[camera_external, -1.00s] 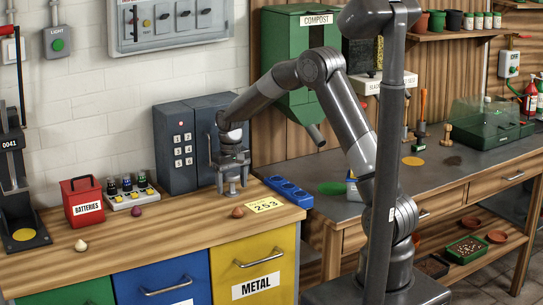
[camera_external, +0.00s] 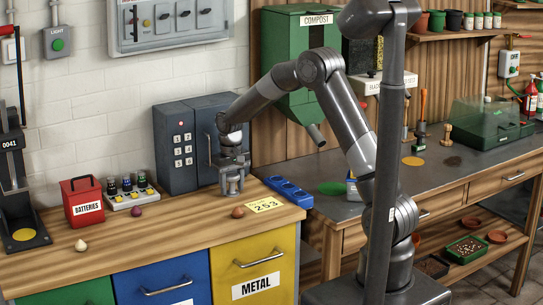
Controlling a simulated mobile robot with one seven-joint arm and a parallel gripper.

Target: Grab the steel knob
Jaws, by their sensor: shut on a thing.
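My gripper (camera_external: 232,187) points down at the wooden counter, in front of the right side of the dark grey keypad safe (camera_external: 176,150). Its fingers are shut on a small grey thing between them, which appears to be the steel knob. The fingers cover most of it and its grey blends with theirs, so its shape is hard to tell. The fingertips are at or very near the counter top.
A purple piece (camera_external: 136,211), a cream piece (camera_external: 80,245) and a red batteries box (camera_external: 83,202) are left.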

